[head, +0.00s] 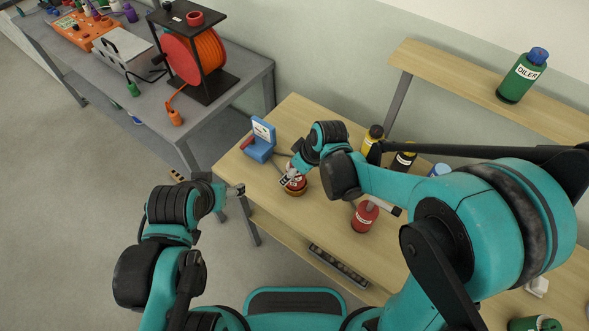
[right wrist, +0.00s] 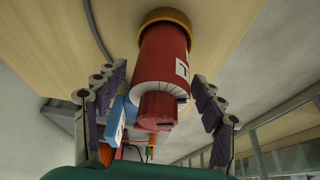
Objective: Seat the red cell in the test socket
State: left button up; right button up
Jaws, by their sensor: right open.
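A blue stand with a pale, marked face (head: 262,140) is on the far left of the wooden table. A small red piece (head: 246,140) sits at its left side; I cannot tell whether it is the red cell or in a socket. My right gripper (head: 292,178) is open, its fingers either side of a red labelled cylinder (right wrist: 163,62) with a narrower red top and an orange-brown ring (right wrist: 165,16) at its base on the table. Both fingers look apart from it. My left gripper (head: 238,190) is off the table's left edge, too small to read.
A red bottle (head: 364,216) stands right of my right gripper. Yellow (head: 373,135) and black (head: 403,160) bottles stand behind my right arm. A raised shelf (head: 440,75) holds a green bottle (head: 520,78). A grey bench (head: 150,100) with an orange reel stands at the left.

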jog(key=shift+r, duration=0.25)
jog(key=p+v, duration=0.5)
jog(key=v, duration=0.7)
jog(key=s+d+r+m+t+h, duration=0.1)
jog(key=s+d+r+m+t, duration=0.1)
jog(key=s+d+m, duration=0.2)
jog(key=s+d+r+m+t+h, duration=0.2)
jog(key=s+d+m, duration=0.3)
jog(key=d, duration=0.5)
jog(key=shift+s+d+m, duration=0.25)
jog(key=shift+d+m, duration=0.1)
jog(key=shift+m, duration=0.25)
jog(key=shift+b, duration=0.3)
notch_tip(320, 180, down, 5)
jog(key=b, duration=0.5)
jog(key=shift+r, duration=0.3)
